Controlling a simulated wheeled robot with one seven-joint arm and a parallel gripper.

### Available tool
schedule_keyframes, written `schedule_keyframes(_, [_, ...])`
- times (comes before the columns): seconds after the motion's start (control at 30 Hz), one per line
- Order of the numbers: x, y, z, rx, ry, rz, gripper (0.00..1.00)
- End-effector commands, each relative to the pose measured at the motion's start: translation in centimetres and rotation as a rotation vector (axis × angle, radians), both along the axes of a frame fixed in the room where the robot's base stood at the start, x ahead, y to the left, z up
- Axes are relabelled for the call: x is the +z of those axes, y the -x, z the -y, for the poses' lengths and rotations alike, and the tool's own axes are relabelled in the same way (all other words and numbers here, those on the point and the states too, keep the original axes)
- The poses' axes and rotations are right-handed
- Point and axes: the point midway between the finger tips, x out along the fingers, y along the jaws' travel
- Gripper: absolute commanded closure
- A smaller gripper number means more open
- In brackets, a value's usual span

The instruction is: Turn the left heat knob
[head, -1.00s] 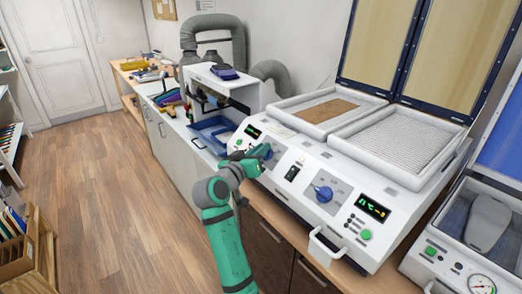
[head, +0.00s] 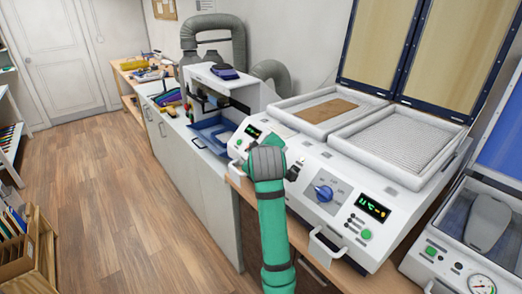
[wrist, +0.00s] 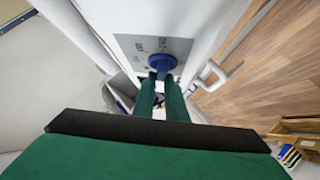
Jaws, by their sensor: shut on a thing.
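The left heat knob (wrist: 162,62) is blue and sits on a grey dial plate (wrist: 135,44) on the front of the white heating machine (head: 300,180). In the wrist view my gripper (wrist: 160,76) has its two green fingers at the knob, shut on it. In the head view my arm and wrist hide the left knob and the fingers. The right heat knob (head: 323,193) is blue and stands free on its own grey plate, beside a lit display (head: 373,207).
White handles (head: 328,243) stick out from the machine's front. Two trays lie on top, one with a brown sheet (head: 327,110). A press with a blue tray (head: 212,133) stands left of the machine. A second machine (head: 470,235) stands at right. The wooden floor (head: 110,200) at left is clear.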

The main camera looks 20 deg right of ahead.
Motion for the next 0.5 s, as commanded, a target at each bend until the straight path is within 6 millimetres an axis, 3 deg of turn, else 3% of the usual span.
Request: schedule_keyframes(0.5, [-0.44, 0.10, 0.35, 0.101, 0.030, -0.101, 1.00])
